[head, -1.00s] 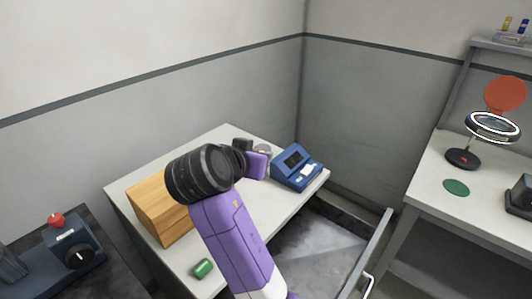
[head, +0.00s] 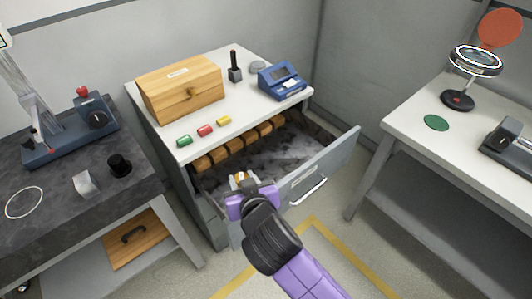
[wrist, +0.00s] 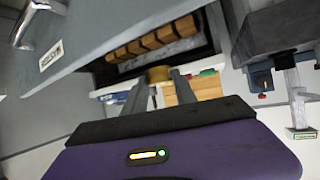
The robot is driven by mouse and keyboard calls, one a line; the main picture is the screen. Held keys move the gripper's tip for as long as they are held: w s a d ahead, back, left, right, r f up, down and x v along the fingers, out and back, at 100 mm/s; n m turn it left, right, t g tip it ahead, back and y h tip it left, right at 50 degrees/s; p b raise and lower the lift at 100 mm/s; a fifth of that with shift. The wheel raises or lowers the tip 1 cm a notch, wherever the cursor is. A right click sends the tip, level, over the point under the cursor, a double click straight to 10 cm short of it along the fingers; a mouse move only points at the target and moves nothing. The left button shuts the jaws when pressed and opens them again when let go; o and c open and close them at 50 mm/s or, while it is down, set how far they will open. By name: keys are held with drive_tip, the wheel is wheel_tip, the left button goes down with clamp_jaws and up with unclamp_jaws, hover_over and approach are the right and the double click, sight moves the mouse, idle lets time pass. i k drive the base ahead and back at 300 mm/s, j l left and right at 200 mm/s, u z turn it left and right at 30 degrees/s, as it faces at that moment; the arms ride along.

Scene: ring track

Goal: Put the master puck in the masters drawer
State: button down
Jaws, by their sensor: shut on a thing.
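My gripper (head: 241,179) is shut on a small brass-coloured puck (head: 239,176). The puck also shows between the two fingers in the wrist view (wrist: 157,74). The open drawer (head: 303,178) juts from the white-topped cabinet. In the head view my gripper and puck overlap the near-left part of its opening; their height above it is hard to tell. The drawer has a grey floor, a row of several wooden blocks (head: 238,146) at its back, and a label and handle on its front. My arm hides its near-left corner.
The cabinet top (head: 255,112) holds a wooden box (head: 180,90), a blue device (head: 281,80), a dark-handled stamp (head: 235,68) and green, red and yellow pieces. A dark bench (head: 60,190) stands left and a white table (head: 430,110) right. Open floor lies in front.

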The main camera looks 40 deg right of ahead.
sight(284, 171)
drive_tip(key=i+j+z, duration=0.1)
drive_tip(key=z, duration=0.4)
drive_tip(key=j+z, duration=0.2)
drive_tip(key=z, duration=0.3)
drive_tip(key=i+j+z, duration=0.1)
drive_tip(key=j+z, duration=0.15)
drive_tip(key=z, duration=0.25)
drive_tip(key=j+z, duration=0.15)
drive_tip(key=j, duration=0.4)
drive_tip(key=j+z, duration=0.15)
drive_tip(key=j, duration=0.4)
drive_tip(key=j+z, duration=0.15)
drive_tip(key=j, duration=0.45)
drive_tip(key=k+j+z, duration=0.15)
drive_tip(key=j, duration=0.35)
drive_tip(key=k+j+z, duration=0.15)
drive_tip(key=j, duration=0.95)
drive_tip(key=k, duration=0.05)
